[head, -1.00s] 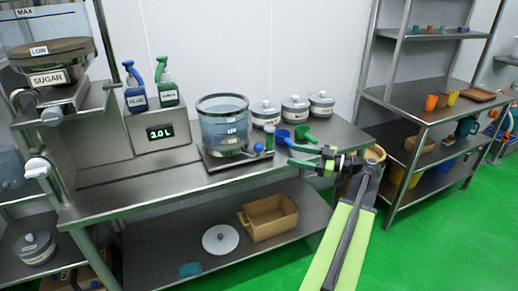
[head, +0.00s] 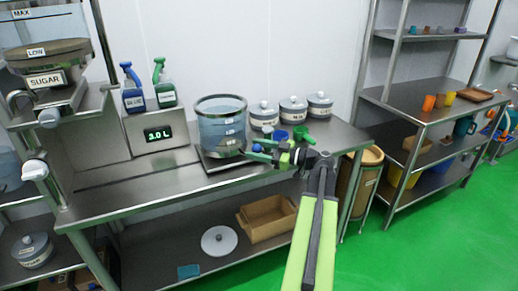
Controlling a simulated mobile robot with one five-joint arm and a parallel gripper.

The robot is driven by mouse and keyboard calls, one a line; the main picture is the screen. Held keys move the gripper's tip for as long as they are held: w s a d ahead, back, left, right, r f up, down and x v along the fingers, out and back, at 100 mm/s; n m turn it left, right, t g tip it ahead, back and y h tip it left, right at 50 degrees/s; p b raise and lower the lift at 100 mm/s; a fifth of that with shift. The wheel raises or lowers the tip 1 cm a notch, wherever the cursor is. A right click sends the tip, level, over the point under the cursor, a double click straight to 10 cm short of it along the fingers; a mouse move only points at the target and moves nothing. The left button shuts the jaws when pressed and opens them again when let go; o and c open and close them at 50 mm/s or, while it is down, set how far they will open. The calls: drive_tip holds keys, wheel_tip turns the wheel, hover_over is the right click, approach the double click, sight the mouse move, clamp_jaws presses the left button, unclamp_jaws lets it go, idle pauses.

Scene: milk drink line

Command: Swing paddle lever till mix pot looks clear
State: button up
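The mix pot (head: 220,122) is a clear, bluish cylinder with small white level labels, standing on a dark base plate on the steel bench. Its contents look pale blue-grey; I cannot tell how well mixed they are. The paddle lever's blue knob (head: 257,148) shows just right of the pot's foot. My gripper (head: 250,150) reaches in from the right with its green fingers apart, one above and one below the knob in the picture. I cannot tell whether either finger touches it. The fingers partly hide the lever and base.
Several lidded jars (head: 293,108) stand behind right, with blue and green scoops (head: 302,134) in front. The sugar dispenser (head: 48,75) is far left. Bare bench (head: 130,190) lies front left.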

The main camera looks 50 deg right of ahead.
clamp_jaws()
idle(1.1)
